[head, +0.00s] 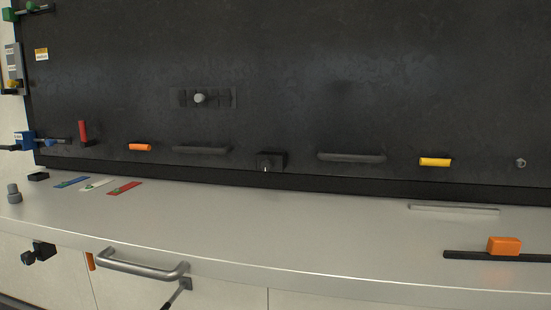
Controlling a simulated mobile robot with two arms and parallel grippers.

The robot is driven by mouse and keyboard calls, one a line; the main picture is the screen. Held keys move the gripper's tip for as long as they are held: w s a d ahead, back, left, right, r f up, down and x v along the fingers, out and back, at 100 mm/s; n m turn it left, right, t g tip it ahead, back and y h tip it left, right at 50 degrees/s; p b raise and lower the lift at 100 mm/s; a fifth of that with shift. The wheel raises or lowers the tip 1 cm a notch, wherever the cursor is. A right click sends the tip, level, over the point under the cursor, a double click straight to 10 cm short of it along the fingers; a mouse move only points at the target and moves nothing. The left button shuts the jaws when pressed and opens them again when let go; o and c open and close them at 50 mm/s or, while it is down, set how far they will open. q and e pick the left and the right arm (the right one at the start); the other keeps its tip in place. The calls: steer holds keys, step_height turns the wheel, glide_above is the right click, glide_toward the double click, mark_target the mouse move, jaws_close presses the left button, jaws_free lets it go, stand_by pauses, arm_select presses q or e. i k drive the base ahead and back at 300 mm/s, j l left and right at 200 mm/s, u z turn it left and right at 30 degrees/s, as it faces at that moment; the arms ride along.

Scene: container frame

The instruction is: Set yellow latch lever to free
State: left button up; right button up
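A short yellow lever (435,162) lies about level on the lower right part of the dark upright panel (330,60), just above its bottom edge. It looks like the yellow latch lever. I see no label that tells its setting. A smaller yellow part (13,84) sits on a grey fixture at the far left edge; its details are too small to tell. Neither of my grippers is in view.
An orange lever (139,147), a red upright lever (83,131) and two dark bar handles (201,150) (351,157) are on the panel. An orange block (503,246) sits on a dark rail at the right. The middle of the grey counter (300,230) is clear. A metal handle (142,265) juts out below it.

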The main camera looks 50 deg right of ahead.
mark_target(449, 161)
steer(key=z, duration=2.5)
steer(key=l, duration=0.2)
steer(key=k+z, duration=0.05)
